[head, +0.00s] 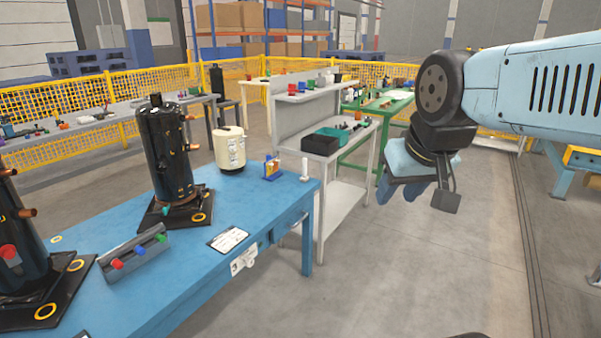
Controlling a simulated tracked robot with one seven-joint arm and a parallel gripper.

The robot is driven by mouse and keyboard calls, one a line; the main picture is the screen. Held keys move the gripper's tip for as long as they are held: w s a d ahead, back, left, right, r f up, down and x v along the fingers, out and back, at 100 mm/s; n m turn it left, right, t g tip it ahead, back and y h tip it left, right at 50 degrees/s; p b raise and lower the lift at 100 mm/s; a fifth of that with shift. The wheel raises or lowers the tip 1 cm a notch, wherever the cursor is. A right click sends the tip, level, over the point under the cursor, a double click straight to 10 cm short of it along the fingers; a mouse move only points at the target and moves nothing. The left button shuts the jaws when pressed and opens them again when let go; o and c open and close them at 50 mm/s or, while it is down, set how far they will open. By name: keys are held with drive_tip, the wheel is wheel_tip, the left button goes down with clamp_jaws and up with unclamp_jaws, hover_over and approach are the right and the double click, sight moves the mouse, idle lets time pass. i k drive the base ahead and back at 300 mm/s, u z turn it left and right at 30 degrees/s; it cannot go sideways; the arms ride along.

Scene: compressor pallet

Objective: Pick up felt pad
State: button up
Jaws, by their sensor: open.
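I cannot make out a felt pad for certain in the head view. My gripper (399,188) hangs at the right of the view, with light-blue fingers pointing down. It is open, and I see nothing held between its fingers. It appears in front of the grey shelved bench and the green table, over the floor in the picture, to the right of the blue table (190,285) and apart from it.
The blue table holds black compressors (168,150), a cream canister (230,148), a grey block with coloured knobs (135,258) and a white-faced card (228,239). Floor at right (420,280) is clear.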

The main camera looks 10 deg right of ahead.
sight(304, 178)
drive_tip(key=u, duration=0.2)
drive_tip(key=i, duration=2.2)
drive_tip(key=u, duration=0.15)
